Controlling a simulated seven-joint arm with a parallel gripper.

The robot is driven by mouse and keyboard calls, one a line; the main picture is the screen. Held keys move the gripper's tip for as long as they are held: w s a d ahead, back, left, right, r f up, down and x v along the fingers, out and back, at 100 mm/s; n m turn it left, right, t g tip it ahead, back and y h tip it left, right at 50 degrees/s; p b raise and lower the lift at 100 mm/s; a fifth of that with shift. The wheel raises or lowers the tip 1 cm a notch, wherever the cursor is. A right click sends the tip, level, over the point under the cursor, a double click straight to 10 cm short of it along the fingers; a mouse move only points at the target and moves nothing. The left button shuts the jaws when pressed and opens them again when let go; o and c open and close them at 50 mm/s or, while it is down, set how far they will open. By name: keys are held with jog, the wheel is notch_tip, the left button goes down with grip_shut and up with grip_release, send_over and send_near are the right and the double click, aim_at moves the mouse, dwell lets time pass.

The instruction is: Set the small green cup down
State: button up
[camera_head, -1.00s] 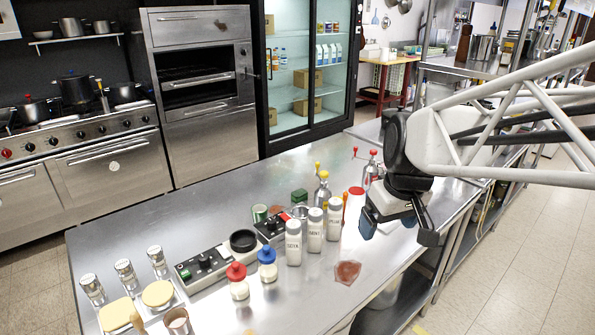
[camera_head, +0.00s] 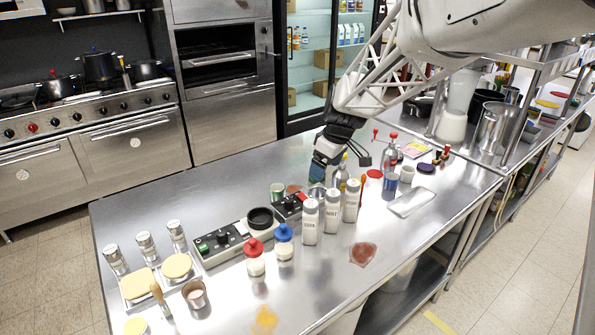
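My gripper (camera_head: 319,178) points down over the back middle of the counter, above or close behind a small steel cup (camera_head: 317,193). A blue-teal part shows at its lower left side and a dark part sticks out to its right. The fingertips are small and partly hidden, so I cannot tell how far apart they are or whether something is between them. The green cup appears apart from my gripper.
Several white shakers (camera_head: 332,218) stand in front of my gripper. A black-topped control box (camera_head: 222,240), red-capped (camera_head: 255,259) and blue-capped (camera_head: 284,243) jars are to the left. A steel siphon bottle (camera_head: 390,155) stands right. The front right counter is mostly clear.

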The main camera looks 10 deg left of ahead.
jog(key=w+a+f+n, duration=0.1)
jog(key=w+a+f, duration=0.2)
jog(key=a+f, duration=0.1)
jog(key=w+a+f+n, duration=0.2)
jog(key=w+a+f, duration=0.2)
jog(key=a, duration=0.1)
jog(key=w+a+f+n, duration=0.2)
jog(key=w+a+f, duration=0.1)
jog(key=w+a, duration=0.1)
jog(key=shift+a+f+g+y, duration=0.4)
jog(key=shift+a, duration=0.35)
jog(key=shift+f, duration=0.1)
jog(key=shift+x, duration=1.2)
jog(key=shift+f, duration=0.1)
jog(key=shift+x, duration=2.5)
jog(key=shift+w+a, duration=0.1)
jog(key=shift+a, duration=0.05)
jog(key=c, duration=1.1)
jog(key=shift+c, duration=0.2)
notch_tip(320, 180, up, 10)
